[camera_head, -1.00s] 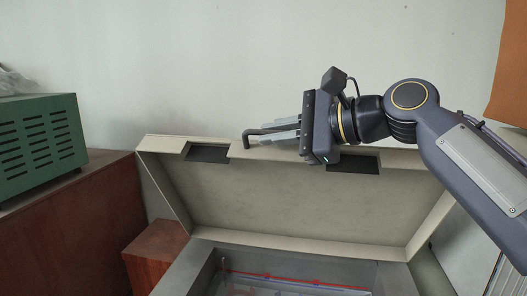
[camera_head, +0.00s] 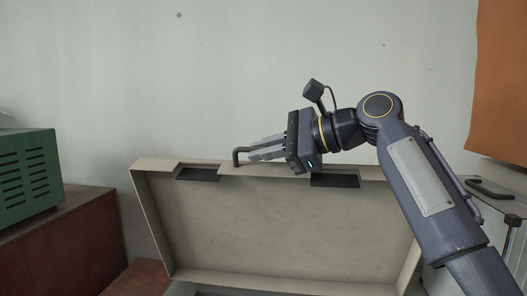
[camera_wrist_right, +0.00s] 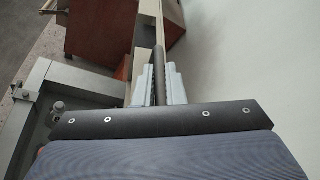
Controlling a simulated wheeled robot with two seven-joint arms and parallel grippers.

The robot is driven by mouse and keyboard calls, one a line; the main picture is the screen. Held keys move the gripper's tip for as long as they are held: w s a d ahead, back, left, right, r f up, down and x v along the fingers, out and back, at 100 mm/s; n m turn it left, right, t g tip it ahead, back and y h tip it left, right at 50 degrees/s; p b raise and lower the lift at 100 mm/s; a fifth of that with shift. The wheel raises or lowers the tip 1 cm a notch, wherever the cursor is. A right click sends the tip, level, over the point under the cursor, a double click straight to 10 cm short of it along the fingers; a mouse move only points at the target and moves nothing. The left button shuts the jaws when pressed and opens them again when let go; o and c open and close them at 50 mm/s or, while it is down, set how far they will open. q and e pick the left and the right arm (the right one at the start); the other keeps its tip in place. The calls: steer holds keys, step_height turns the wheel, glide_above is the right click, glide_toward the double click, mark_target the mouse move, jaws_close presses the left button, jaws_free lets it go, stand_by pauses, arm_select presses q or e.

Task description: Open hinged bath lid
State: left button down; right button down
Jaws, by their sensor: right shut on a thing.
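The bath lid (camera_head: 285,235) stands raised in the head view, its hollow inner side facing me, with two dark slots along its top edge. A dark bar handle (camera_head: 237,155) sits at the lid's top edge. My right gripper (camera_head: 262,150) is at that edge, its grey fingers shut on the handle. In the right wrist view the fingers (camera_wrist_right: 159,85) close around the dark handle bar (camera_wrist_right: 159,58), beside the lid's pale edge (camera_wrist_right: 143,45). The bath's body is almost wholly below the head view. My left gripper is not in view.
A green slotted box (camera_head: 28,175) stands on a reddish-brown cabinet (camera_head: 65,240) at the left. An orange panel (camera_head: 497,80) hangs at the right. A grey case with a dark handle (camera_head: 492,190) is at the right behind my arm. A pale wall is behind the lid.

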steer(key=shift+f, duration=0.25)
steer(key=c, duration=1.5)
jaws_free()
steer(key=shift+w, duration=0.15)
steer(key=shift+r, duration=0.1)
steer(key=v, duration=0.8)
